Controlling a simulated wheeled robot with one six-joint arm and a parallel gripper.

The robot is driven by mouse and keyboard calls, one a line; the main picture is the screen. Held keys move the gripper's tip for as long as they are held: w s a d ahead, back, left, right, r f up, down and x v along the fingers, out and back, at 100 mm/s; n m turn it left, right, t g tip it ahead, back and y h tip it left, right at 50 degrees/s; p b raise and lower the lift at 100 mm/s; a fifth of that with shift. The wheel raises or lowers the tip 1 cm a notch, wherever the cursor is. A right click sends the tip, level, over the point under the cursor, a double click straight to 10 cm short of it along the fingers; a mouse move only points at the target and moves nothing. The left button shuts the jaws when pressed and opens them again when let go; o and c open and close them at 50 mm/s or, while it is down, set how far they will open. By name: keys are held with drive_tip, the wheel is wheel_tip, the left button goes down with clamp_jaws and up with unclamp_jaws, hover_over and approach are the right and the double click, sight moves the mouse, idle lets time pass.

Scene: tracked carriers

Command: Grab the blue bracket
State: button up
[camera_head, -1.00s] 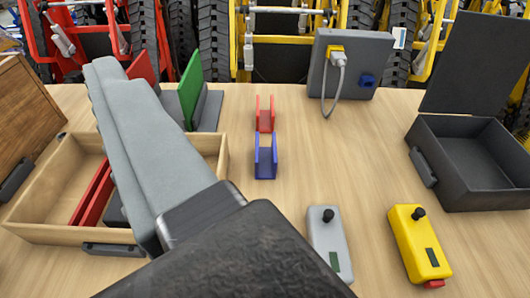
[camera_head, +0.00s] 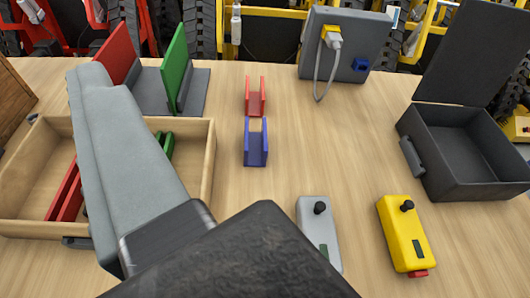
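The blue bracket (camera_head: 256,158) is a small U-shaped channel standing on the wooden table, open at the top, near the middle of the view. A similar red bracket (camera_head: 256,108) stands just behind it, with a small gap between them. My gripper (camera_head: 95,85) shows as a large grey finger reaching up the left side from a dark body at the bottom. It is left of the blue bracket, apart from it, and in front of part of the wooden box. I see no separate second finger, so its opening is unclear.
An open wooden box (camera_head: 207,165) with red and green pieces lies left. Red (camera_head: 118,52) and green (camera_head: 175,66) upright plates stand behind it. Grey (camera_head: 318,232) and yellow (camera_head: 402,235) control boxes lie front right. An open black case (camera_head: 455,190) and a grey socket box (camera_head: 345,45) stand beyond.

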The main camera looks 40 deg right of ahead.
drive_tip(key=w+d+f+m+g+h, duration=0.1)
drive_tip(key=w+d+f+m+g, duration=0.15)
drive_tip(key=w+d+g, duration=0.35)
drive_tip(key=m+g+y, duration=0.2)
drive_tip(key=m+g, duration=0.2)
drive_tip(key=g, duration=0.6)
hover_over(254, 148)
drive_tip(key=f, duration=2.4)
drive_tip(key=shift+w+d, duration=0.1)
drive_tip(key=shift+w, duration=0.15)
drive_tip(key=shift+s+f, duration=0.15)
drive_tip(key=shift+f, duration=1.2)
drive_tip(key=shift+s+f, duration=0.1)
drive_tip(key=shift+f, duration=1.25)
drive_tip(key=c, duration=1.3)
